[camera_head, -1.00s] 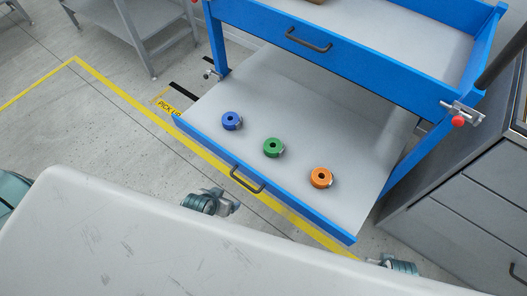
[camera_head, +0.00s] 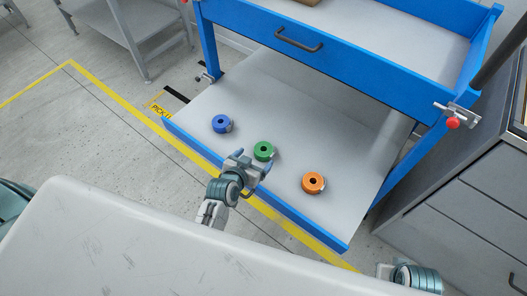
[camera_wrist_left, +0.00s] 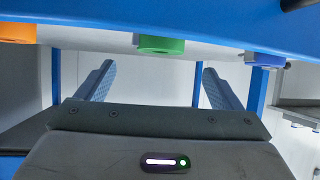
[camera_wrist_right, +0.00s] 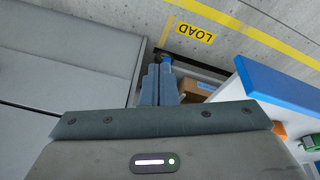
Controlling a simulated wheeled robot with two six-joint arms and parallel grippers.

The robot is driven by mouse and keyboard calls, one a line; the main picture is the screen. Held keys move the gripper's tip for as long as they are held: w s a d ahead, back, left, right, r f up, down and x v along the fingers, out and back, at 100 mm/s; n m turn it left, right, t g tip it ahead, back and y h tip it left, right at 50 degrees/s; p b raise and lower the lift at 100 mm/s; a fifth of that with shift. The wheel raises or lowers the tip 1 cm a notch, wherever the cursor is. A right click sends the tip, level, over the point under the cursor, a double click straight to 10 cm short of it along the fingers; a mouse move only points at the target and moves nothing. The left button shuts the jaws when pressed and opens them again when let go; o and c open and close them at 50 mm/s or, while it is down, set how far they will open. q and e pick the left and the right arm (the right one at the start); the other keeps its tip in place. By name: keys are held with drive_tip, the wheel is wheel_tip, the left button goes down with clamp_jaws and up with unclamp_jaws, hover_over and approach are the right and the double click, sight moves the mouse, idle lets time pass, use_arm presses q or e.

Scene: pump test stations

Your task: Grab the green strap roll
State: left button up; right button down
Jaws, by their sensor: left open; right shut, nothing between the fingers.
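The green strap roll (camera_head: 263,151) lies flat on the grey lower shelf (camera_head: 345,150), between the blue roll (camera_head: 221,123) and the orange roll (camera_head: 313,183). My left gripper (camera_head: 251,160) is open at the shelf's front edge, close to the green roll, with nothing between its fingers. In the left wrist view the green roll (camera_wrist_left: 161,45) shows beyond and between the spread fingers (camera_wrist_left: 158,70), apart from them. The orange roll (camera_wrist_left: 17,33) and blue roll (camera_wrist_left: 265,60) show to either side. My right gripper (camera_wrist_right: 160,85) is shut and empty, away from the rolls.
The blue upper drawer (camera_head: 350,63) with its handle (camera_head: 299,40) overhangs the back of the lower shelf. A grey cabinet (camera_head: 465,210) stands at the right. Open floor with yellow lines lies at the left.

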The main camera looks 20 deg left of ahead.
sight(263, 150)
use_arm(q)
drive_tip(key=x, duration=0.7)
use_arm(e)
drive_tip(key=shift+r, duration=0.8)
drive_tip(key=shift+s, duration=0.1)
use_arm(q)
drive_tip(key=shift+a, duration=0.1)
drive_tip(key=c, duration=1.1)
